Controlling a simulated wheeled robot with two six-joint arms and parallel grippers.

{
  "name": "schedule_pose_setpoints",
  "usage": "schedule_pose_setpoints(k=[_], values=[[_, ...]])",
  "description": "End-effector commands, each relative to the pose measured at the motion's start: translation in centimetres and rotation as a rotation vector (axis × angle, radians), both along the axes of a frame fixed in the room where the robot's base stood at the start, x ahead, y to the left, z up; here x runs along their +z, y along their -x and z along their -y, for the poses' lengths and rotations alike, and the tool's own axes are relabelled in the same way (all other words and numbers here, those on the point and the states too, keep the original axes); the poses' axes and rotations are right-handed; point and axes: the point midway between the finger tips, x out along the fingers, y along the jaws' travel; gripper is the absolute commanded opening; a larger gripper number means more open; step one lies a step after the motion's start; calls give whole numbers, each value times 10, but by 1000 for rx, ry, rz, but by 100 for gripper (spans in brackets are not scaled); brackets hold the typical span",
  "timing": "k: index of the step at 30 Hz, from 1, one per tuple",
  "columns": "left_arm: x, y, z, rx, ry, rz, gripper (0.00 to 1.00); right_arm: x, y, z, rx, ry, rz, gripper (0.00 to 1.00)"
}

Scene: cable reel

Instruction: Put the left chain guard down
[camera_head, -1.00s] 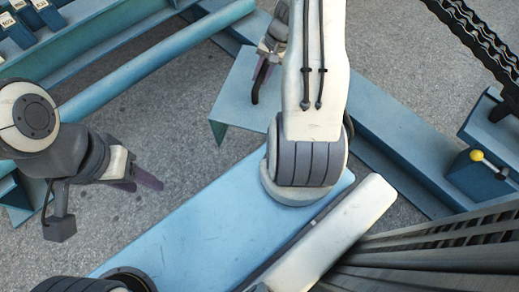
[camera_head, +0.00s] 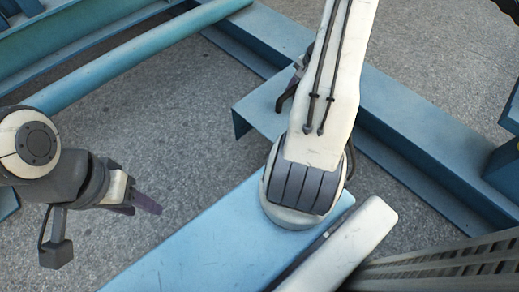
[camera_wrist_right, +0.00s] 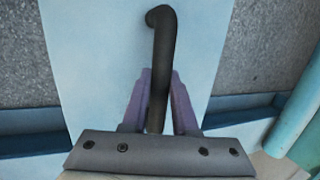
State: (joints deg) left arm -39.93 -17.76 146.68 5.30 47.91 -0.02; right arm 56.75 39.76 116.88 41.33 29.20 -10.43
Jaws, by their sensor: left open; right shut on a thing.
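The left chain guard (camera_head: 257,108) is a light blue bent sheet near the middle of the head view, partly hidden behind my right arm. In the right wrist view its pale blue face (camera_wrist_right: 85,60) fills the middle behind a black bent handle (camera_wrist_right: 161,45). My right gripper (camera_wrist_right: 160,80) is shut on this handle, with a purple finger on each side. In the head view, the right gripper (camera_head: 294,84) is mostly hidden by its arm. I cannot tell whether the guard touches the beam beside it. My left gripper (camera_head: 146,205) is open and empty at the left, over the floor.
A long blue tube (camera_head: 130,62) crosses the upper left. A blue beam (camera_head: 415,125) runs diagonally behind the guard to the right. Part of a blue box (camera_head: 505,170) stands at the right edge. Bare grey floor (camera_head: 185,110) lies between tube and guard.

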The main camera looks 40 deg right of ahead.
Motion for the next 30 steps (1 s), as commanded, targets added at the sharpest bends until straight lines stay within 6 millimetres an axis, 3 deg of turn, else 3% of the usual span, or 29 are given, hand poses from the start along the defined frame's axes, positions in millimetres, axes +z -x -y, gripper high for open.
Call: schedule_pose_setpoints(k=[5, 19, 30], values=[[-12, 0, 0, 0, 0, 0, 50, -11, -6, -3, -12, 2, 4, 0], [-60, 0, 0, 0, 0, 0, 50, -62, -62, -65, -6, 1, 3, 0], [-72, 0, 0, 0, 0, 0, 50, -76, -80, -82, -13, 1, 3, 0]])
